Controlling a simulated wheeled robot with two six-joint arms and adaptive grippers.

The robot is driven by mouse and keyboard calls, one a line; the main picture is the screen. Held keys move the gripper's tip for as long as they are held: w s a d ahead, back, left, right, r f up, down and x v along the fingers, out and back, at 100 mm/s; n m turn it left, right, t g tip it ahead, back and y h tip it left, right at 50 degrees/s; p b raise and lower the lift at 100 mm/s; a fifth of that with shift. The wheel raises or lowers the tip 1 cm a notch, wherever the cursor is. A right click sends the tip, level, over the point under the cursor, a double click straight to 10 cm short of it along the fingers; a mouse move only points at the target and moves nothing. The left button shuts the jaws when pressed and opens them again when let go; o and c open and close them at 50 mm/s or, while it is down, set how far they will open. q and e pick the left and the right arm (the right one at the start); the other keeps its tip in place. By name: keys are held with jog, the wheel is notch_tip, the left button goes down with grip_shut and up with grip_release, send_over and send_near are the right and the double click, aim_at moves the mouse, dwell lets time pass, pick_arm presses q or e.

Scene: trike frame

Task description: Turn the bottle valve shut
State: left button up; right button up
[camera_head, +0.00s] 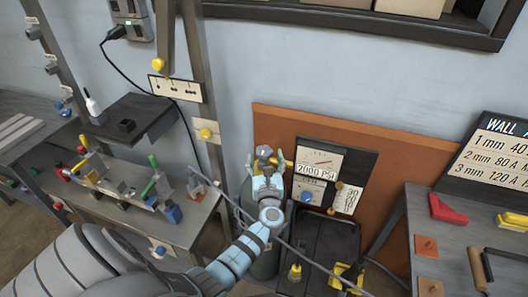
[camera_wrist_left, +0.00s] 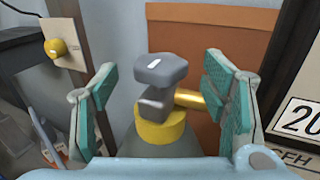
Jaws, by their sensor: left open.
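The gas bottle (camera_head: 262,262) stands upright against the orange-brown panel in the head view, mostly behind my left arm. Its grey valve knob (camera_head: 264,152) shows just above my left gripper (camera_head: 268,165). In the left wrist view the grey valve knob (camera_wrist_left: 161,69) sits above a grey valve body (camera_wrist_left: 155,103) and a yellow collar (camera_wrist_left: 160,133), with a brass outlet pointing right. My left gripper (camera_wrist_left: 163,90) is open, with its teal-padded fingers apart on either side of the valve and no contact visible. My right gripper is not in view.
A gauge board (camera_head: 322,165) reading 2000 PSI stands right of the valve. A workbench with clamps (camera_head: 140,200) is at left, and another bench (camera_head: 450,240) at right. A hose (camera_head: 325,268) runs across the front. A yellow knob (camera_wrist_left: 57,47) is on a post at left.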

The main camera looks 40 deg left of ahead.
aim_at(265, 157)
pick_arm(q)
jog(key=x, duration=0.4)
jog(key=shift+b, duration=0.3)
jog(key=c, duration=1.2)
